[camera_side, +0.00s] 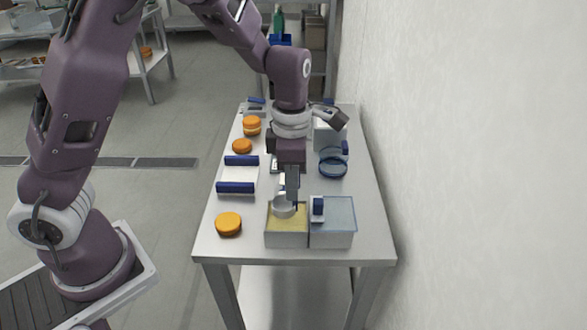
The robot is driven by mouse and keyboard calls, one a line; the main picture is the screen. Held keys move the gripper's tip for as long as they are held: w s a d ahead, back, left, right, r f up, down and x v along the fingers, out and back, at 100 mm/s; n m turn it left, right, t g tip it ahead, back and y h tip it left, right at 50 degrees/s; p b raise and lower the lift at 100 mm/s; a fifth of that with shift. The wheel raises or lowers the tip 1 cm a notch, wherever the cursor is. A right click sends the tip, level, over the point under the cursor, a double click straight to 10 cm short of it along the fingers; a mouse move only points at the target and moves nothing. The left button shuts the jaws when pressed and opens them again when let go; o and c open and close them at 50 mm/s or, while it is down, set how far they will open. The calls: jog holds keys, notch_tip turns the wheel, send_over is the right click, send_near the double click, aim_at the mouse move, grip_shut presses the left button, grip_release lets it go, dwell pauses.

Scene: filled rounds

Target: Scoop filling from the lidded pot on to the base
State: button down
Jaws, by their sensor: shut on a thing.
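My gripper (289,178) points down over the near part of the table, shut on a grey scoop (284,208). The scoop's round bowl is at the top of an open square pot (286,240) of yellow filling (298,222); whether it touches the filling I cannot tell. Right beside this pot is a second square pot (333,240) covered by a translucent blue lid (340,210) with a dark blue handle (317,206). An orange round (228,224) lies on the table left of the pots. Another orange round (242,146) lies farther back.
A white tray with blue end bars (237,188) lies left of my gripper. A blue-rimmed round dish (333,168) and a pale box (324,138) stand to the right. A stacked orange round (252,125) is at back left. A wall runs along the right.

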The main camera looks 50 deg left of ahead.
jog(key=shift+f, duration=2.75)
jog(key=shift+r, duration=3.7)
